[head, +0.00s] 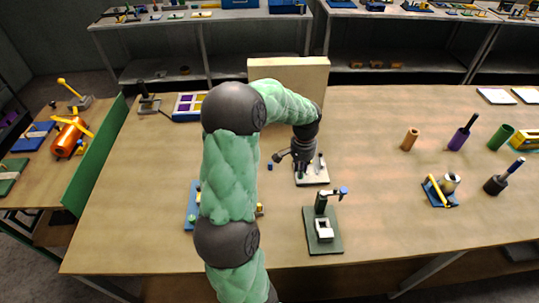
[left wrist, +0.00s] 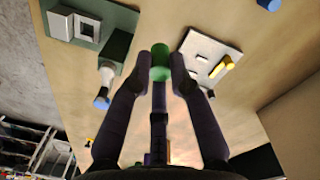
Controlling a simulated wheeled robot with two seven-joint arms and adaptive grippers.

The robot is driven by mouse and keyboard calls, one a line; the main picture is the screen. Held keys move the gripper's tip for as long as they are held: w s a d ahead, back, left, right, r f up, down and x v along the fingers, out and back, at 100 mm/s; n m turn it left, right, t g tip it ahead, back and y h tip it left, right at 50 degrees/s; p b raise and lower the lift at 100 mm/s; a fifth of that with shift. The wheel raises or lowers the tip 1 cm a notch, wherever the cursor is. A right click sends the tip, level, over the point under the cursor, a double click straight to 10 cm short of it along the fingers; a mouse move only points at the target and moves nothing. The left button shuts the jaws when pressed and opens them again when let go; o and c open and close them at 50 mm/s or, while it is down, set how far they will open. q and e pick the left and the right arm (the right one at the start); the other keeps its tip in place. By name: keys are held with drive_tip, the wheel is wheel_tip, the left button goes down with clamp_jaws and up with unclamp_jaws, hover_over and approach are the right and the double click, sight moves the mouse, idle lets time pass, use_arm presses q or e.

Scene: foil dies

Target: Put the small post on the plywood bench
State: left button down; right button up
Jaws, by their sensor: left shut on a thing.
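In the left wrist view my left gripper (left wrist: 161,68) is shut on a small green post (left wrist: 160,60), held between the fingertips. In the head view my left gripper (head: 299,166) is at the white plate with several pegs (head: 313,180), and the held post is hard to make out. The white plate also shows in the left wrist view (left wrist: 199,50), to the right of the post. The plywood bench (head: 370,130) is the large tabletop under all this. I cannot tell how high the post is above the plate or bench.
A dark green stand with a white block (head: 323,238) is in front of the plate. A small blue piece (head: 270,167) lies left of it. Several cylinders and handled tools, including an orange cylinder (head: 410,139), stand at right. A beige panel (head: 310,78) stands behind. Bare bench lies between.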

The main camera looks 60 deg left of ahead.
use_arm(q)
drive_tip(key=s+a+f+n, duration=0.1)
drive_tip(key=s+a+n, duration=0.15)
drive_tip(key=a, duration=0.45)
drive_tip(key=s+a+f+n, duration=0.1)
drive_tip(key=a+n, duration=0.2)
drive_tip(key=a, duration=0.4)
drive_tip(key=w+a+f, duration=0.2)
drive_tip(key=a, duration=0.1)
drive_tip(key=w+a+f, duration=0.2)
drive_tip(key=a+f, duration=0.1)
drive_tip(key=a, duration=0.1)
drive_tip(key=w+a+f, duration=0.2)
drive_tip(key=a+f, duration=0.1)
drive_tip(key=a, duration=0.1)
drive_tip(key=shift+f, duration=0.25)
drive_tip(key=shift+w+a+f, duration=0.2)
drive_tip(key=shift+a+f, duration=0.2)
drive_tip(key=shift+f, duration=1.6)
drive_tip(key=shift+b, duration=0.3)
drive_tip(key=shift+f, duration=0.15)
drive_tip(key=c, duration=1.1)
unclamp_jaws()
drive_tip(key=shift+c, duration=0.2)
